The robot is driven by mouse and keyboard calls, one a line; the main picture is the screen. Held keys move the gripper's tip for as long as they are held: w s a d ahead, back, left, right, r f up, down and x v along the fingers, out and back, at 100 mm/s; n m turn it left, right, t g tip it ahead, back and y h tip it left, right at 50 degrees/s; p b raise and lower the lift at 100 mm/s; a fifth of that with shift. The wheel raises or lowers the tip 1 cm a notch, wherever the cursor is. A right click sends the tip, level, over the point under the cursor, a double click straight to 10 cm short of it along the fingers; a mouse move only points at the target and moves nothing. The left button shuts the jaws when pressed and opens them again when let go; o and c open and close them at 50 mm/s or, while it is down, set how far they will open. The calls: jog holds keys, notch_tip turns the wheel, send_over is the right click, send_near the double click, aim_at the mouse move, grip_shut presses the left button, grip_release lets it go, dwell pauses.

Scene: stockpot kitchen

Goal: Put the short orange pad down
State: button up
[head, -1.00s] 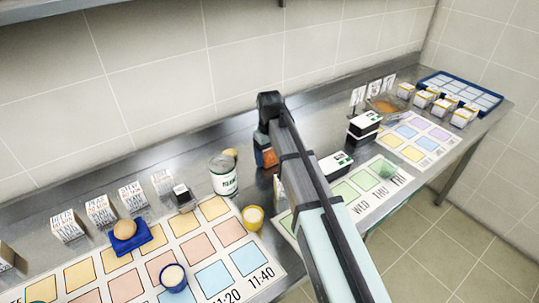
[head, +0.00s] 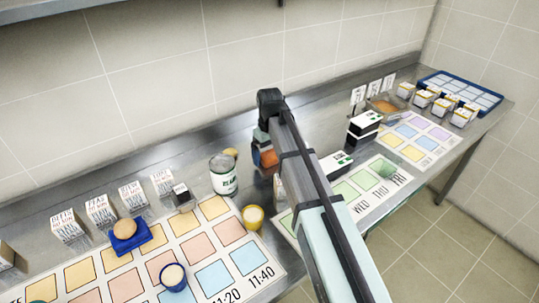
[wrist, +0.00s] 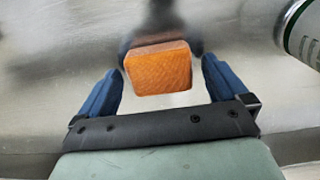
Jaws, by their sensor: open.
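The short orange pad (wrist: 158,70) is a small orange block seen between my fingers in the wrist view, over or on the steel counter. A gap shows between it and each blue finger. My gripper (wrist: 160,66) is open around it, not clasping it. In the head view the orange pad (head: 268,158) shows partly below my gripper (head: 262,143), near the back of the counter. My arm hides part of that area. Whether the pad's underside rests fully on the steel is hard to tell.
A white can with a green label (head: 223,180) stands just left of the pad. A yellow cup (head: 253,217) is nearer the front, by a mat of coloured squares (head: 262,285). Black boxes (head: 335,165) stand right of my arm.

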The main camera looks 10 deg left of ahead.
aim_at(270, 154)
notch_tip(270, 154, up, 11)
jog(key=shift+r, duration=0.2)
dwell(0.3)
